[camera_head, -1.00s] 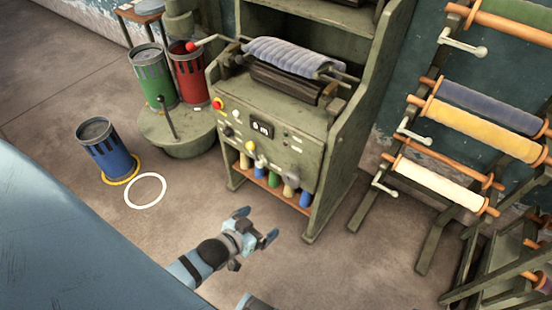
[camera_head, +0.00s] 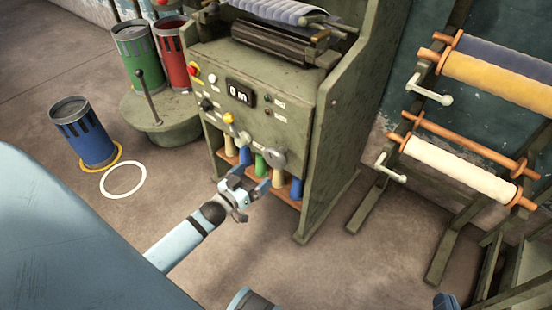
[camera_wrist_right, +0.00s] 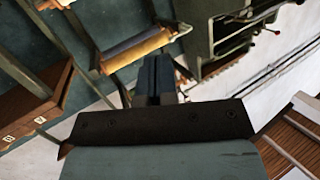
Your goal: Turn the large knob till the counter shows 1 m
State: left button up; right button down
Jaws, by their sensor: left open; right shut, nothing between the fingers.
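The green machine (camera_head: 310,110) has a counter (camera_head: 240,92) on its front panel reading 0 m. A smaller yellow knob (camera_head: 228,118) and a black knob (camera_head: 207,104) are further left. My left gripper (camera_head: 243,183) is open and empty, in front of the machine, below and left of the grey knob, and appears apart from it. My right gripper (camera_wrist_right: 158,80) is shut and empty in the right wrist view, away from the panel.
Coloured bobbins stand on a shelf (camera_head: 228,180) below the panel. A rack with fabric rolls (camera_head: 460,168) stands at the right. A blue bin (camera_head: 88,140), a green bin (camera_head: 137,60) and a lever (camera_head: 147,95) are at the left. Floor in front is open.

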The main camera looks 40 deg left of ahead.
aim_at(272, 160)
pick_arm(q)
jog(key=w, duration=0.3)
jog(key=w+b, duration=0.1)
jog(key=w, duration=0.2)
jog(key=w+d+b, duration=0.1)
jog(key=w, duration=0.3)
jog(key=shift+f, duration=0.1)
jog(key=shift+w, duration=0.65)
jog(key=c, duration=0.7)
pick_arm(e)
jog(key=r, duration=0.1)
jog(key=a+r+t+y, duration=0.1)
jog(key=r, duration=0.1)
jog(key=r+t+y, duration=0.1)
jog(key=r, duration=0.1)
jog(key=shift+w+a, duration=0.2)
jog(key=shift+a, duration=0.2)
